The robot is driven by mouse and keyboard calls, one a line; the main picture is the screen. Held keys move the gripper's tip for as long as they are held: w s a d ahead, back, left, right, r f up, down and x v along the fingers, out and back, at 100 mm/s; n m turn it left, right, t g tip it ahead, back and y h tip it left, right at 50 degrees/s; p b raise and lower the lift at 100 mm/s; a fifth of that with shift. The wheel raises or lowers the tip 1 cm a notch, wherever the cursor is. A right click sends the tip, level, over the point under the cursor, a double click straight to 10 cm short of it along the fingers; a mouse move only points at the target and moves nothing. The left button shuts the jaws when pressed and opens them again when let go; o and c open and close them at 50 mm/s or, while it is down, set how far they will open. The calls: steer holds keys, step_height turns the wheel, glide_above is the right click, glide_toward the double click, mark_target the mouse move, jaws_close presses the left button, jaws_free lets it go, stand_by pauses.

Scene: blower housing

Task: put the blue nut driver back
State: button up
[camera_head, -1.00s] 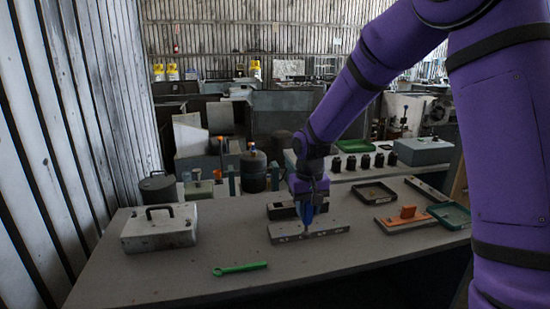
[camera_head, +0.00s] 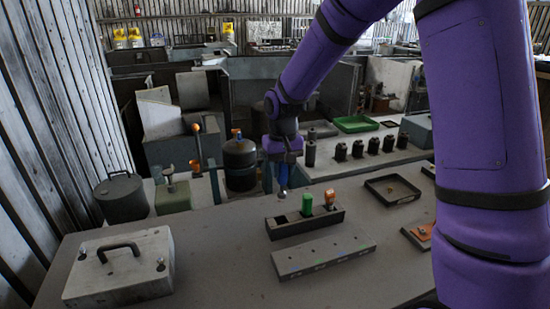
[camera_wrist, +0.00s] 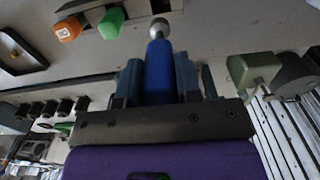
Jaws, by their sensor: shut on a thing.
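My gripper (camera_head: 283,157) is shut on the blue nut driver (camera_head: 283,174), which hangs with its silver tip down. In the wrist view the blue handle (camera_wrist: 159,72) sits between the fingers and the silver tip points away from the gripper. The dark holder block (camera_head: 288,229) stands on the table, with a green-handled driver (camera_head: 307,204) and an orange-handled driver (camera_head: 330,197) upright in it. An opening shows at its left end. The blue driver's tip appears above and apart from the holder, near that left end. The handles also show in the wrist view, green (camera_wrist: 110,22) and orange (camera_wrist: 67,30).
A light grey block with holes (camera_head: 322,257) lies in front of the holder. A grey case with a black handle (camera_head: 120,268) is at left. A dark tray (camera_head: 392,189) lies to the right. Bare table (camera_head: 215,250) lies between case and blocks.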

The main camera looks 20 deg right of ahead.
mark_target(281, 192)
steer(key=shift+w+f, duration=0.2)
steer(key=shift+f, duration=3.9)
steer(key=shift+f, duration=2.85)
steer(key=o, duration=1.6)
steer(key=shift+s, duration=0.1)
steer(key=shift+r, duration=0.1)
steer(key=shift+r, duration=3.9)
